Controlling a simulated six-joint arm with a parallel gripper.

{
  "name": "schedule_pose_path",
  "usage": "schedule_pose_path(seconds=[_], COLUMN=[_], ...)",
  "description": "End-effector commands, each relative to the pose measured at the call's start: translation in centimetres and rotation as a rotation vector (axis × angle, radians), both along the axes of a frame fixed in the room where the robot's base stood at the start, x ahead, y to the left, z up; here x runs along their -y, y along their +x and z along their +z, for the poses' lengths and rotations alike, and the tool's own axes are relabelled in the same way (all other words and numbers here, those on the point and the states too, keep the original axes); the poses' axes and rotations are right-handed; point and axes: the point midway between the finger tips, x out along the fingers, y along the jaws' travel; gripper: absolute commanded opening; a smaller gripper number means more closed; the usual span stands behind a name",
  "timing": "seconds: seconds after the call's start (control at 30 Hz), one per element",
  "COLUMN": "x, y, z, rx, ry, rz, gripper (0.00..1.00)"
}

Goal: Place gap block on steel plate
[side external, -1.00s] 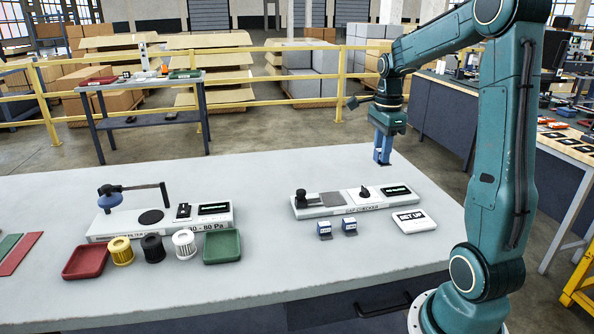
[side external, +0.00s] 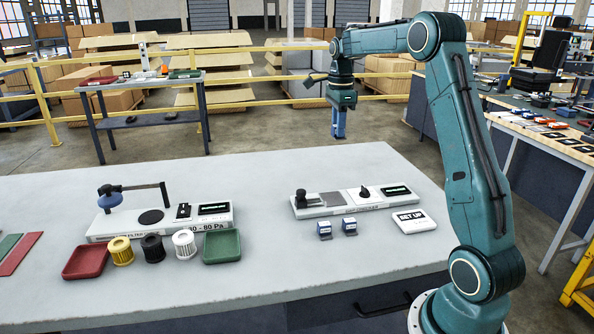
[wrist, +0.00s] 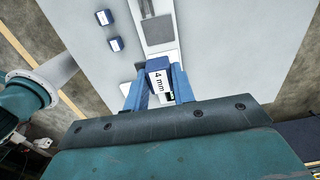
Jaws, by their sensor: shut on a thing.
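My gripper (side external: 339,134) hangs above the back of the table, fingers pointing down. In the wrist view its blue fingers (wrist: 157,82) are shut on a white and blue gap block (wrist: 158,76) marked "4 mm". The held block is hard to make out in the side view. The steel plate (side external: 333,199) appears as a grey square on the white gap checker, between a black knob and a pointed dark knob. Its top is bare, and my gripper is above and behind it, well apart.
Two other blue and white blocks (side external: 349,226) stand in front of the checker (side external: 370,208). A "SET UP" sign (side external: 414,220) lies to its right. A filter tester (side external: 160,218), filters and red and green trays (side external: 222,246) occupy the left. The table behind the checker is clear.

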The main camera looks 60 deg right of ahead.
Motion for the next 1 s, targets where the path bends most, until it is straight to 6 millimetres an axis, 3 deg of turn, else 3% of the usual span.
schedule_pose_path(seconds=[0.47, 0.67, 1.0], x=[0.1, 0.0, 0.0], y=[0.7, 0.6, 0.6], z=[-0.8, -3.6, -10.1], rx=[-0.001, -0.004, -0.003], ry=[0.001, 0.002, 0.003], rz=[0.0, 0.0, 0.0], gripper=[0.01, 0.01, 0.01])
